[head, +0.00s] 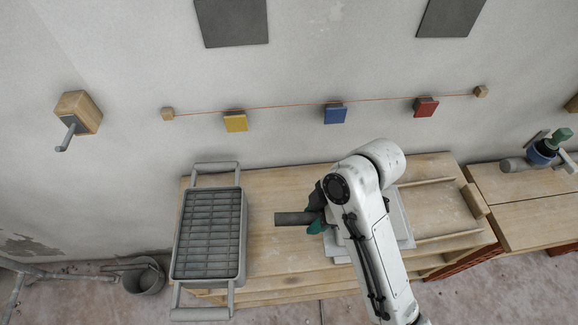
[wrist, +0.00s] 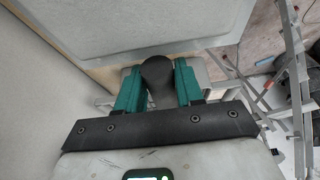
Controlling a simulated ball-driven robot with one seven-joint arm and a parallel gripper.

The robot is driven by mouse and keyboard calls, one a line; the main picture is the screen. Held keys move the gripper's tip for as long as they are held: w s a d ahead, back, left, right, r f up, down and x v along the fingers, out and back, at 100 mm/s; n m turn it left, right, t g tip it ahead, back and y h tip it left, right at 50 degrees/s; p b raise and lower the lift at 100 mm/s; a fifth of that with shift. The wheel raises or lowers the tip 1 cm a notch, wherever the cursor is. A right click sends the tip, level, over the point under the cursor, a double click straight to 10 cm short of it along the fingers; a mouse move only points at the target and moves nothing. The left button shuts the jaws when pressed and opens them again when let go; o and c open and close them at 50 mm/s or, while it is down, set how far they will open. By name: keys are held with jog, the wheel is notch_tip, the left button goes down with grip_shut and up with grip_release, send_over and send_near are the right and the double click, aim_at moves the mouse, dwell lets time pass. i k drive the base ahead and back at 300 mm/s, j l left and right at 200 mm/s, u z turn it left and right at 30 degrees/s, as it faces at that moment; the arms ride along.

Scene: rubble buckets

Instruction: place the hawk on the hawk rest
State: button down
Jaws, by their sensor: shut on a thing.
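My gripper (head: 316,222) is over the wooden bench, its green fingers shut on a dark grey round handle, which I take to be the hawk's (head: 292,218). The handle sticks out to the left. In the wrist view the dark handle (wrist: 158,85) sits between both green fingers. A pale grey flat board (wrist: 150,28) fills the top of that view. In the head view a pale square board (head: 404,232) lies partly behind my arm. I cannot tell whether it joins the handle. I cannot surely identify the hawk rest; wooden rails (head: 436,237) stand on the bench's right part.
A grey tub with a grate (head: 240,245) and tube handles stands at the bench's left. A bucket (head: 146,278) is on the floor. A second bench (head: 530,215) at right holds a blue-green tool (head: 546,150). Colored blocks hang on a string along the wall.

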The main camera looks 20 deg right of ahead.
aim_at(420, 211)
jog(key=k, duration=1)
